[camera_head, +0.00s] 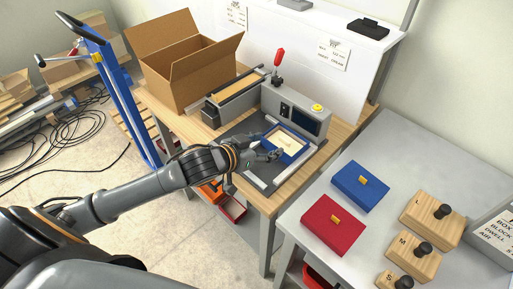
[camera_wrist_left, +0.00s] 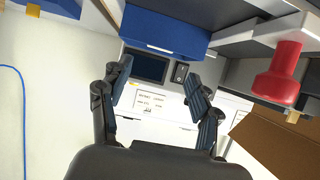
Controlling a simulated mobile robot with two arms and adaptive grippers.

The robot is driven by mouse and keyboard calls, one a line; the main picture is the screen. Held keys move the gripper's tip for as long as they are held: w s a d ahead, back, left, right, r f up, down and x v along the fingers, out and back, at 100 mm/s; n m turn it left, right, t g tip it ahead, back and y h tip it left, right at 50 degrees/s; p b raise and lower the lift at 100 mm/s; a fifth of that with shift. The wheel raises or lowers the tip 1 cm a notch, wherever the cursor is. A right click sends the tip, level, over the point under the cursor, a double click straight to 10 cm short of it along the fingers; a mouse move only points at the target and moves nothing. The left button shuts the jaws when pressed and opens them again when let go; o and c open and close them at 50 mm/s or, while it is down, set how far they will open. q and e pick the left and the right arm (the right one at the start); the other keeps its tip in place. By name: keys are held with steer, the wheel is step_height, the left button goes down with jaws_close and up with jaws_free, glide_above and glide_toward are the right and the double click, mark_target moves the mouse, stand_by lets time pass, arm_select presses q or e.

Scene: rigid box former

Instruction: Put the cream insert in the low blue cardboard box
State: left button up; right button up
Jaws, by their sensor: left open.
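The low blue cardboard box (camera_head: 295,155) sits at the front of the grey machine on the wooden bench in the head view. A cream piece (camera_head: 281,141), which looks like the insert, lies within its blue walls; whether it is fully seated I cannot tell. My left gripper (camera_head: 272,155) is at the box's near left side, with its fingers close to the rim; contact cannot be made out. In the left wrist view the two fingers of the left gripper (camera_wrist_left: 158,85) stand apart with nothing between them. A blue wall (camera_wrist_left: 165,30), probably the box, shows beyond them. My right gripper is not in view.
The machine (camera_head: 298,108) has a red-knobbed lever (camera_head: 279,58). On the grey table at right are a blue lid (camera_head: 360,187), a red lid (camera_head: 332,225) and several wooden blocks (camera_head: 431,220) with black knobs.

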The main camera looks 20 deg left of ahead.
arm_select(q)
steer(key=shift+v, duration=2)
